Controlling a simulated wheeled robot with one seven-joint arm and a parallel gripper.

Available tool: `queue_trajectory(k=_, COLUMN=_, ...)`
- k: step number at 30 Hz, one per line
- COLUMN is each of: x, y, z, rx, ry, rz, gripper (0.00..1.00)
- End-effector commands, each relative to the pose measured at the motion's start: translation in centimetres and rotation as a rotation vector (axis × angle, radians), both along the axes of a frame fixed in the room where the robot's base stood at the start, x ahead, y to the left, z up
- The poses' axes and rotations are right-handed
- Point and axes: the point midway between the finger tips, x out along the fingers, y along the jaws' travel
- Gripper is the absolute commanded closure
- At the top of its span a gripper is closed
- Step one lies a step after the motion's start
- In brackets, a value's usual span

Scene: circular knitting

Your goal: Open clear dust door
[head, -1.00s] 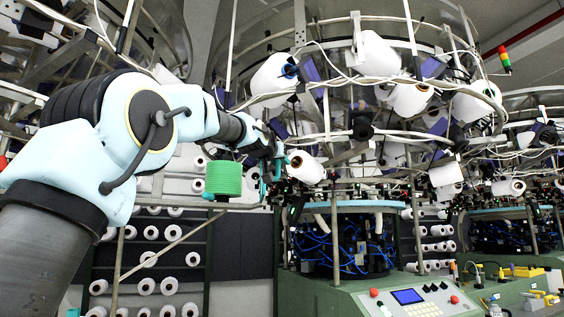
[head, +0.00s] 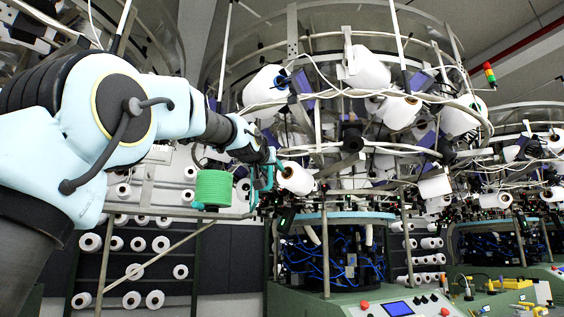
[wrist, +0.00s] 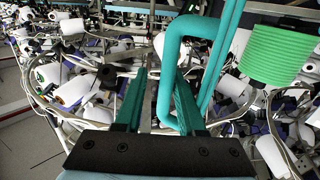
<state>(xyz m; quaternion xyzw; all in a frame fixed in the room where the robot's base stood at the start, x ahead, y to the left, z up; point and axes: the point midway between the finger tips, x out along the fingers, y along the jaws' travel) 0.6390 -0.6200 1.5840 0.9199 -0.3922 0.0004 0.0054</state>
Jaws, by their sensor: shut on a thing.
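My gripper (wrist: 160,80) has its two dark teal fingers on either side of a bent teal bar handle (wrist: 164,85) in the wrist view and is shut on it. The handle joins a longer teal bar (wrist: 222,55) at its right. In the head view my gripper (head: 270,172) is small, beside the knitting machine's left side. Clear curved panels (head: 320,25) ring the upper part of the machine. The dust door's own clear pane is hard to make out near the handle, and I cannot tell how far it stands open.
A green spool (head: 213,188) sits just left of my gripper, and at the right in the wrist view (wrist: 278,52). White yarn cones (head: 367,68), rods and loose cables crowd the space right of my gripper. A control panel (head: 398,308) is lower right.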

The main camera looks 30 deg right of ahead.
Motion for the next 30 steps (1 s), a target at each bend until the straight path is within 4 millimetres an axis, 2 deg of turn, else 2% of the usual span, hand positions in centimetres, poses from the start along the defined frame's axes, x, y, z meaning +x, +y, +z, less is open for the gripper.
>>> queue_trajectory(k=1, x=-0.7, y=-0.1, z=0.0, rx=-0.002, ry=-0.001, rz=-0.007, gripper=0.71)
queue_trajectory(k=15, x=-4.3, y=0.3, z=0.1, rx=-0.006, ry=0.000, rz=-0.016, gripper=0.71)
queue_trajectory(k=30, x=-7.1, y=1.2, z=-0.1, rx=-0.004, ry=0.000, rz=-0.010, gripper=0.71)
